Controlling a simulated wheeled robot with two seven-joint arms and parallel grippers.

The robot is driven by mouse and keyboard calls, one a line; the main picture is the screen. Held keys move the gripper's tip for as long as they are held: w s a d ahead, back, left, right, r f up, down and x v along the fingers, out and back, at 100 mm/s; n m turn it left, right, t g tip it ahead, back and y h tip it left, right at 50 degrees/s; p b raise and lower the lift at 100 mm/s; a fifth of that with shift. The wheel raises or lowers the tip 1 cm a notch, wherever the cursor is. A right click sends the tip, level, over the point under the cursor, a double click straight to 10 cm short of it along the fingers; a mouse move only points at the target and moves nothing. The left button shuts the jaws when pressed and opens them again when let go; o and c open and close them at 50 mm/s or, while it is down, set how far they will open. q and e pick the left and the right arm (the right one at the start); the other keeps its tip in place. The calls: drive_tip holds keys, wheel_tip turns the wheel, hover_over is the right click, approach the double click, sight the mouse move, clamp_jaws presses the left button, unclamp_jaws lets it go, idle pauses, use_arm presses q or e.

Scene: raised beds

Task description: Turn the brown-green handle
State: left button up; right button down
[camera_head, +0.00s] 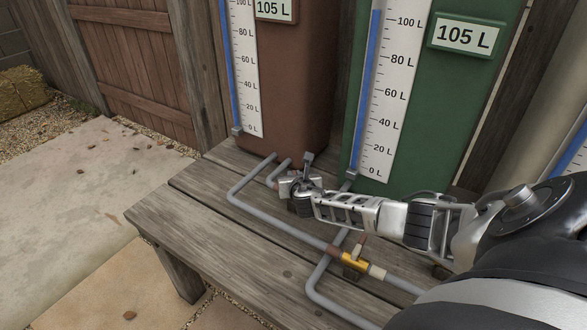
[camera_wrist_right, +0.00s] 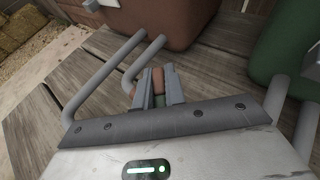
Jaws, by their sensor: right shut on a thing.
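The brown-green handle (camera_wrist_right: 158,82) shows in the right wrist view as a small upright piece, brown above and green below, between my two fingers. My right gripper (camera_wrist_right: 158,88) is shut on it. In the head view my right gripper (camera_head: 296,180) is low over the bench, in front of the gap between the brown tank (camera_head: 290,110) and the green tank (camera_head: 415,130). There the gripper hides most of the handle and its valve. I cannot tell how far the handle is turned. My left gripper is not in view.
Grey pipes (camera_head: 258,213) run across the wooden bench (camera_head: 195,215). A brass valve (camera_head: 354,261) with a small upright handle (camera_head: 361,245) sits on a pipe under my right forearm. Both tank labels read 105 L. The bench's left part is clear.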

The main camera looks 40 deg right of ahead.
drive_tip(key=m+g+h, duration=0.2)
drive_tip(key=m, duration=0.1)
drive_tip(key=shift+h, duration=0.3)
drive_tip(key=m+g, duration=0.1)
drive_tip(key=m+g+h, duration=0.1)
drive_tip(key=m+g+h+b, duration=0.1)
drive_tip(key=shift+s+d+f, duration=0.1)
drive_tip(key=shift+s+d, duration=0.1)
drive_tip(key=shift+s, duration=0.05)
drive_tip(key=shift+s+m+g+h+b, duration=0.1)
drive_tip(key=shift+m+g+h+b, duration=0.25)
drive_tip(key=shift+m+g, duration=0.2)
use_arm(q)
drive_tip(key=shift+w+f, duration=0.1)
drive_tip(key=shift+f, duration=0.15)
use_arm(e)
drive_tip(key=shift+d+m+g+h, duration=0.15)
drive_tip(key=shift+m+g+h, duration=0.1)
drive_tip(key=shift+m+g, duration=0.25)
use_arm(q)
drive_tip(key=shift+b, duration=0.3)
use_arm(e)
drive_tip(key=shift+s, duration=0.1)
drive_tip(key=c, duration=1.5)
unclamp_jaws()
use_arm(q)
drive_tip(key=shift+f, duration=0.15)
use_arm(e)
drive_tip(key=shift+o, duration=0.2)
